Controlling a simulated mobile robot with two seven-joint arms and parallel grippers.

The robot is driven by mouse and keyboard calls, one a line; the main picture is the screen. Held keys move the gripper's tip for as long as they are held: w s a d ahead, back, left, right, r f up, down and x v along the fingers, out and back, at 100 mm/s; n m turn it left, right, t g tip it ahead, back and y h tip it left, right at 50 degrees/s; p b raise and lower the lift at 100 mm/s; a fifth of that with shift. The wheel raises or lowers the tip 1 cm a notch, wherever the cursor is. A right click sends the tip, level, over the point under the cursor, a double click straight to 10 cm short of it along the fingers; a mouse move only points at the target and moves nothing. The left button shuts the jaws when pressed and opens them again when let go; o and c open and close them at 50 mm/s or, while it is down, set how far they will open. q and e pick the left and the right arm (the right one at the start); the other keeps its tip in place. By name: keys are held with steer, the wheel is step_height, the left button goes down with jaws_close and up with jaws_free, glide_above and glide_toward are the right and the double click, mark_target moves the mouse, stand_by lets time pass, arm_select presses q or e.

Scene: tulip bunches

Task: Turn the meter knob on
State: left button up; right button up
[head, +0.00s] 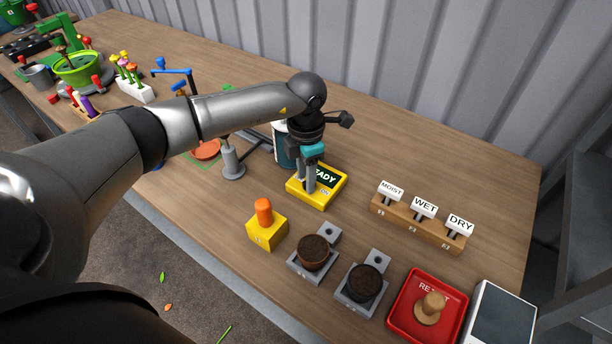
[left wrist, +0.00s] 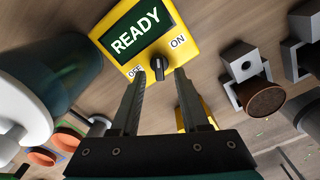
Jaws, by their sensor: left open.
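The meter (head: 333,198) is a yellow box with a dark green display reading READY. My left gripper (head: 316,188) is over it, pointing down, and hides part of its face. In the left wrist view the meter (left wrist: 183,22) is at the top, with a black knob (left wrist: 158,66) between the labels OFF and ON. The knob shows in the gap between the two fingertips of my open left gripper (left wrist: 157,74). I cannot tell whether a finger touches the knob, nor which label it points to. My right gripper is not in view.
A yellow block with an orange peg (head: 266,230), two grey stands with dark round plugs (head: 314,252), and a red tray (head: 405,304) stand in front. A wooden rack with MOIST, WET and DRY cards (head: 420,224) is to the right. A dark teal container (head: 283,148) stands close behind the gripper.

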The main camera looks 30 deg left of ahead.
arm_select(q)
step_height(320, 180, up, 15)
steer(key=p, duration=0.1)
steer(key=shift+f+p, duration=0.2)
steer(key=shift+p, duration=0.1)
steer(key=shift+f, duration=0.1)
